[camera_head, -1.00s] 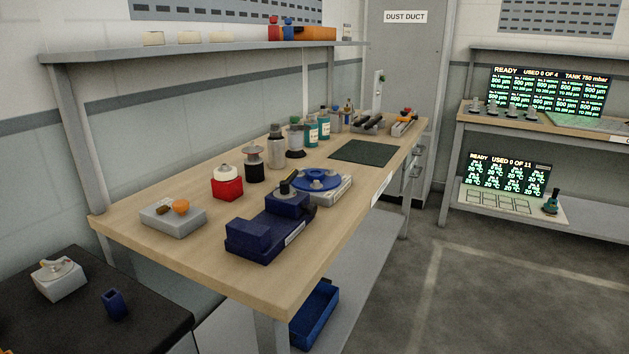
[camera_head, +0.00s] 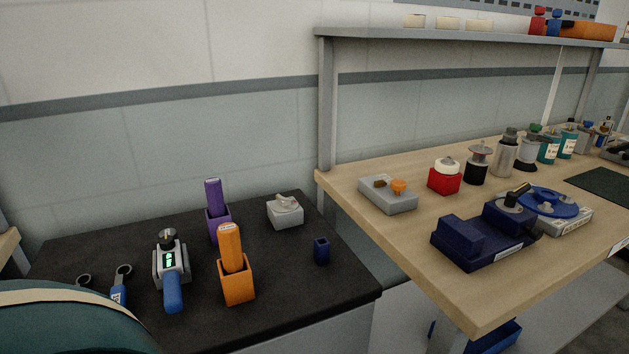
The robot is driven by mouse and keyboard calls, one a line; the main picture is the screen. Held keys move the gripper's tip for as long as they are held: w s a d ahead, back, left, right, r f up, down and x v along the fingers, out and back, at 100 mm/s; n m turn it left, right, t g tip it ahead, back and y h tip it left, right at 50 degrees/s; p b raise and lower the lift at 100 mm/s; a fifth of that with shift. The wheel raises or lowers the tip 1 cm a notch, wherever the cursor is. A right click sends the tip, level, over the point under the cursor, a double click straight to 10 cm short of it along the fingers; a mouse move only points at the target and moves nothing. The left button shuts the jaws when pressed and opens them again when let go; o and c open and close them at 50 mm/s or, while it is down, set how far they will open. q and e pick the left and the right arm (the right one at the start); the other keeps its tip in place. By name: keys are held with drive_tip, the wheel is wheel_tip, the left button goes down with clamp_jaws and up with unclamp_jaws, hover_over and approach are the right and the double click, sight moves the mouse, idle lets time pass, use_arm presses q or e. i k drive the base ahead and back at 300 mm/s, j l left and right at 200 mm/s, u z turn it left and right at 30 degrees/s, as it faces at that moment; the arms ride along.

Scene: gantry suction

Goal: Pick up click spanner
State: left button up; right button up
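No tool here is clearly marked as the click spanner, and I cannot tell which one it is. On the black bench top at the left, a blue-handled tool with a lit green display (camera_head: 172,275) rests in a grey stand. An orange-handled tool (camera_head: 230,247) stands in an orange holder (camera_head: 237,283). A purple-handled tool (camera_head: 213,197) stands in a purple holder (camera_head: 219,225). A blue tool with an open ring end (camera_head: 120,284) lies at the far left, partly hidden at the bottom. Neither of my grippers is in view.
A small empty-looking blue holder (camera_head: 321,251) and a grey block with a round top (camera_head: 285,211) stand on the black bench (camera_head: 290,290). The wooden bench (camera_head: 400,238) to the right carries a dark blue fixture (camera_head: 482,238), a red-based pot (camera_head: 445,178) and several bottles.

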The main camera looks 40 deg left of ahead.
sight(170, 266)
drive_tip(key=j+u, duration=0.1)
drive_tip(key=u, duration=1.9)
